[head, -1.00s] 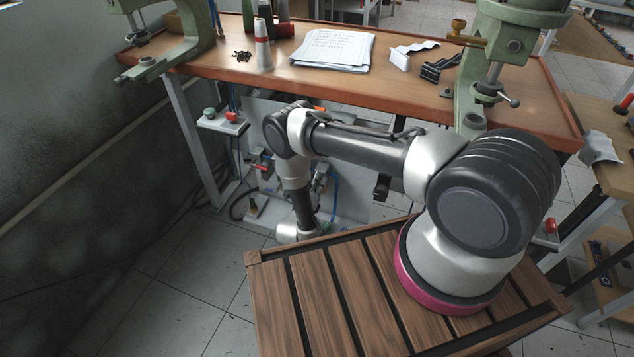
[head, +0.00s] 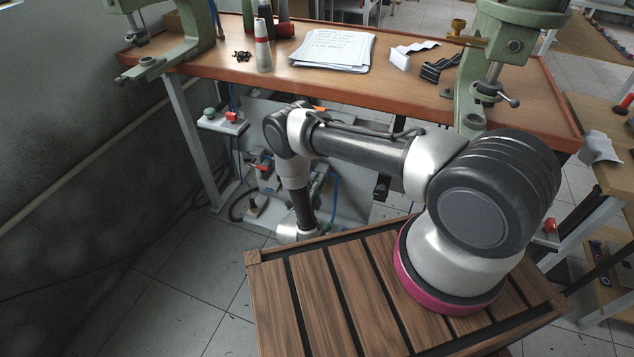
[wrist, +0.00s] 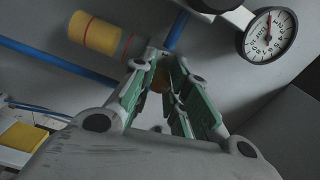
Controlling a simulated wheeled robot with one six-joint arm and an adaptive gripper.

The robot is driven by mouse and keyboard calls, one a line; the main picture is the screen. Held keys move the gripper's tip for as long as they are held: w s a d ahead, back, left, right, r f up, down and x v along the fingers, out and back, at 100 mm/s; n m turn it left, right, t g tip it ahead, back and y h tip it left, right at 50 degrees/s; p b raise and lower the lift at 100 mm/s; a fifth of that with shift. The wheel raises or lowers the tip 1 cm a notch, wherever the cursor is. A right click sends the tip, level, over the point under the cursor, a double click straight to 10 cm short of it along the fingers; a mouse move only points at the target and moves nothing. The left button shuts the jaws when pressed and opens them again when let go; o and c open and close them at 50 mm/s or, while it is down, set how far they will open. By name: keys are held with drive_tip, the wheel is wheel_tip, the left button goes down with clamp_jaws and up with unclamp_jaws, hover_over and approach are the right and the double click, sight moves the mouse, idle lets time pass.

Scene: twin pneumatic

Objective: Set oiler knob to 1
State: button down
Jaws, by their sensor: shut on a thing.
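My gripper (wrist: 160,78) is in the wrist view, its two green-padded fingers closed in on a small orange-brown knob (wrist: 160,80), the oiler knob as far as I can tell. Most of the knob is hidden between the fingertips, and no number or mark on it can be read. In the head view my arm reaches down under the workbench, and the gripper is hidden behind the wooden slatted top.
A pressure gauge (wrist: 270,35) with a red needle is at the upper right of the wrist view. A yellow cylinder (wrist: 93,33) and blue tubes (wrist: 45,57) lie to the left. The workbench (head: 420,105) stands above the pneumatic panel (head: 350,195).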

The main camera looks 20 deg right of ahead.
drive_tip(key=shift+a+n, duration=0.1)
drive_tip(key=shift+n, duration=0.5)
drive_tip(key=c, duration=1.3)
unclamp_jaws()
drive_tip(key=shift+c, duration=0.2)
drive_tip(key=v, duration=1.2)
